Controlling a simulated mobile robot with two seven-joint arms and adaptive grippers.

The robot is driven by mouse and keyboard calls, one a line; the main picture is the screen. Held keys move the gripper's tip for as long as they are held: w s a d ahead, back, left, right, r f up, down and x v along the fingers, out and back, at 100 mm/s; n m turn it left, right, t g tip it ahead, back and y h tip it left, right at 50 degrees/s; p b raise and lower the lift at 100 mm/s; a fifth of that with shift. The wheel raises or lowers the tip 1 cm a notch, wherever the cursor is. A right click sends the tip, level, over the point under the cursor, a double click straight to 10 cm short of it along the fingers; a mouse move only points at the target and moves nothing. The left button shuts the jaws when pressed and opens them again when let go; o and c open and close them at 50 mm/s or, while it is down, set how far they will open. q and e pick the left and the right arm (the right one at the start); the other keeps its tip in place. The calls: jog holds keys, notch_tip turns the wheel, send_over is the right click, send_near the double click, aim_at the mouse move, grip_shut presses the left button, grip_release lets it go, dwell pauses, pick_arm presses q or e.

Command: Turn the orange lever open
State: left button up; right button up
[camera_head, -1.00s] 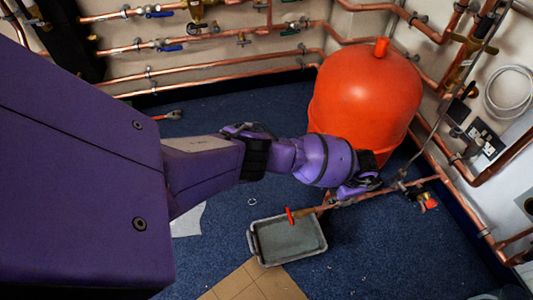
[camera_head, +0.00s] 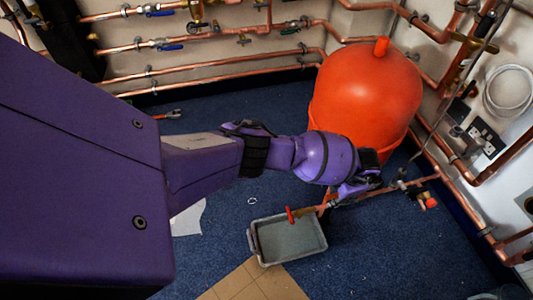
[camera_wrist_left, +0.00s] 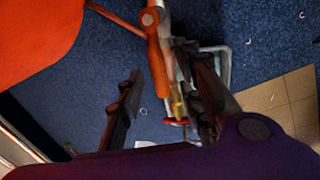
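The orange lever (camera_wrist_left: 156,60) shows in the left wrist view as a long narrow handle with a round bolted end at the top, lying along a pipe. My left gripper (camera_wrist_left: 160,62) is open, one dark finger on each side of the lever; I cannot tell whether either touches it. In the head view my left gripper (camera_head: 358,187) is at the pipe in front of the orange tank and hides part of the fitting. A small orange part (camera_head: 325,203) shows just left of it. My right gripper is not in view.
The big orange tank (camera_head: 365,95) stands close behind the hand. A red-handled tap (camera_head: 290,215) is above a grey tray (camera_head: 322,247) on the blue floor. Another red-handled valve (camera_head: 431,203) is right of the hand. Copper pipes (camera_head: 220,78) line the walls.

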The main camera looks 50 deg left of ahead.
pick_arm(q)
notch_tip(320, 180, up, 11)
jog(key=d, duration=0.2)
jog(key=shift+s, duration=0.45)
